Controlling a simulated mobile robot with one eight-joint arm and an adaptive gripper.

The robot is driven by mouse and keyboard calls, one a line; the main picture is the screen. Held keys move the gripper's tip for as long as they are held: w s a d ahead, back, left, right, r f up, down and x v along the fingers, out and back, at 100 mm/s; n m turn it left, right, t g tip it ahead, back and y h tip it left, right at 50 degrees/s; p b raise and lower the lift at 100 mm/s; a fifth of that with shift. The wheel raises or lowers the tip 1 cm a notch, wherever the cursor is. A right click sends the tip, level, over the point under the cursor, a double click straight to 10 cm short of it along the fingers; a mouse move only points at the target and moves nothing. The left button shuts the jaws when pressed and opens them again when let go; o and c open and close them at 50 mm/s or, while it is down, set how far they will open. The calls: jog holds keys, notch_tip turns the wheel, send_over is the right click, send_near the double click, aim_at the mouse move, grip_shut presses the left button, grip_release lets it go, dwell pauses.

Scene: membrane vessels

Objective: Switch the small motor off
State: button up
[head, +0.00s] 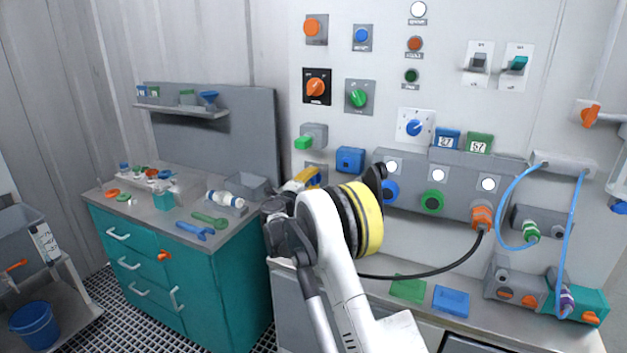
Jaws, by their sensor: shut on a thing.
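My arm reaches up toward the wall panel, and its yellow-banded wrist covers most of my gripper (376,178). Only a dark part shows, beside the grey box with round buttons (460,173). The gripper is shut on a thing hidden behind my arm. I cannot tell which switch is the small motor's. Candidates on the wall are an orange rotary switch (315,87) on a black plate, a green rotary switch (357,98), a blue rotary switch (413,127), a grey lever switch (478,62) and a teal lever switch (517,64). Their labels are too small to read.
A teal cabinet (185,275) with loose tools on top stands left of my arm. An orange plug (482,216) with a black cable and blue hoses (515,185) hang at the right.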

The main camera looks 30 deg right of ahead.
jog(key=n, duration=0.5)
jog(key=shift+r, duration=0.1)
jog(key=shift+n, duration=0.3)
dwell(0.4)
jog(key=o, duration=1.2)
jog(key=v, duration=1.2)
